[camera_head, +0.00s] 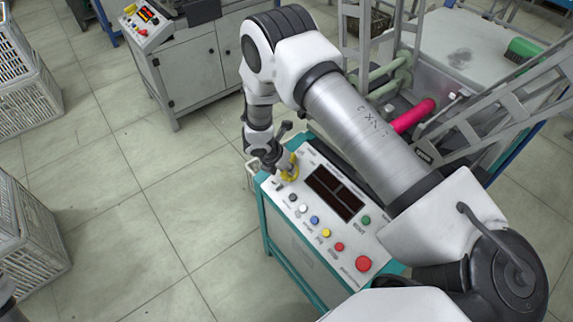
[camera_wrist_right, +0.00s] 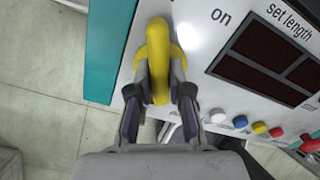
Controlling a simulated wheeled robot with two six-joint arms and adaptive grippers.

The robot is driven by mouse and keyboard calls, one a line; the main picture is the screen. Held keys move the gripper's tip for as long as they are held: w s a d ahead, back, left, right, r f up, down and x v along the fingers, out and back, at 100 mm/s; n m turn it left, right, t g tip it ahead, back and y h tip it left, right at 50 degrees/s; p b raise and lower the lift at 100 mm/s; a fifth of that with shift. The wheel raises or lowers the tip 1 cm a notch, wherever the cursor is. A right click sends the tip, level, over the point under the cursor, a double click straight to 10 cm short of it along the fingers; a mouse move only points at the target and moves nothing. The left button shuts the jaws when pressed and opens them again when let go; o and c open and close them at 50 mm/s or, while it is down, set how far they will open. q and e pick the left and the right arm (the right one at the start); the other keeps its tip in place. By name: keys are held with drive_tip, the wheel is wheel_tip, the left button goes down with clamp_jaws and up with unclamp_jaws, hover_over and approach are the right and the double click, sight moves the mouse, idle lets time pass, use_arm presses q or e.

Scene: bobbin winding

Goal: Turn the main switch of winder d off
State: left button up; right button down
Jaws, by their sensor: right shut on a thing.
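The main switch is a yellow rotary handle on a round yellow base at the far left corner of the control panel, seen in the head view (camera_head: 291,176) and large in the wrist view (camera_wrist_right: 157,42). The label "on" is printed to its right in the wrist view. My right gripper (camera_head: 283,172) reaches down onto it. In the wrist view its two fingers (camera_wrist_right: 159,92) stand on either side of the handle, shut on it. The handle points straight up in that picture. Whether this panel belongs to winder d cannot be read.
The white control panel (camera_head: 318,222) on a teal frame has a dark display (camera_head: 335,193), a row of coloured buttons and a large red button (camera_head: 363,263). A metal frame with a pink roll (camera_head: 414,117) stands behind. Grey crates (camera_head: 28,215) stand at left. The floor between is clear.

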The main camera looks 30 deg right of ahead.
drive_tip(key=shift+n, duration=0.6)
drive_tip(key=c, duration=1.1)
unclamp_jaws()
drive_tip(key=v, duration=1.2)
